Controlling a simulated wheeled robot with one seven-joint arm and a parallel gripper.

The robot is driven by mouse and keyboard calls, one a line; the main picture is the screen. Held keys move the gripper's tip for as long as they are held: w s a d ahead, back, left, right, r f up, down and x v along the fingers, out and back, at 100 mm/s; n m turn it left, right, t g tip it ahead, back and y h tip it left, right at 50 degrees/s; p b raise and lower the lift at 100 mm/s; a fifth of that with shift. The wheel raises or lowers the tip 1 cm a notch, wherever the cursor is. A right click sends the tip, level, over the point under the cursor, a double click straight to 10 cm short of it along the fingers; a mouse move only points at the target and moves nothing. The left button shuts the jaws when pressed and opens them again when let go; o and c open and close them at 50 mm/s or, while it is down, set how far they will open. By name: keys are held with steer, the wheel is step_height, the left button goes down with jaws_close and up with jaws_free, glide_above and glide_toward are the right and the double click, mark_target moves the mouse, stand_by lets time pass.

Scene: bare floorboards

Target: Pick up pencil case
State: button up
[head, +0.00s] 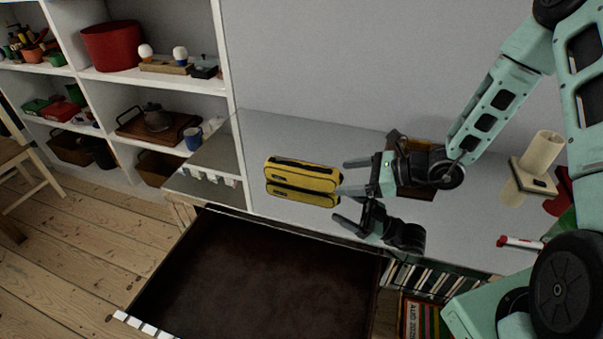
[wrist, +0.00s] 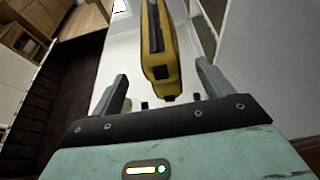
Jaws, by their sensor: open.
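The yellow pencil case (head: 303,172) with a dark zip lies on a glossy pale top (head: 262,130), which mirrors it below. In the wrist view the pencil case (wrist: 161,55) stretches away from me, its near end between or just beyond the fingertips. My gripper (head: 343,177) is open just right of the case's right end in the head view. In the wrist view my gripper (wrist: 162,72) has one finger on each side of the case's line, with gaps at both sides. Whether a finger touches it cannot be told.
A dark open drawer or box (head: 260,275) lies below the top's front edge. A brown object (head: 415,180) is partly hidden behind my gripper. A cream candle-like cylinder (head: 541,152) stands at right. White shelves (head: 170,85) with pots stand at left.

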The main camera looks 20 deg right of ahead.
mark_target(326, 179)
steer(key=shift+p+x, duration=0.5)
steer(key=shift+x, duration=2.8)
steer(key=shift+w, duration=0.1)
steer(key=c, duration=1.2)
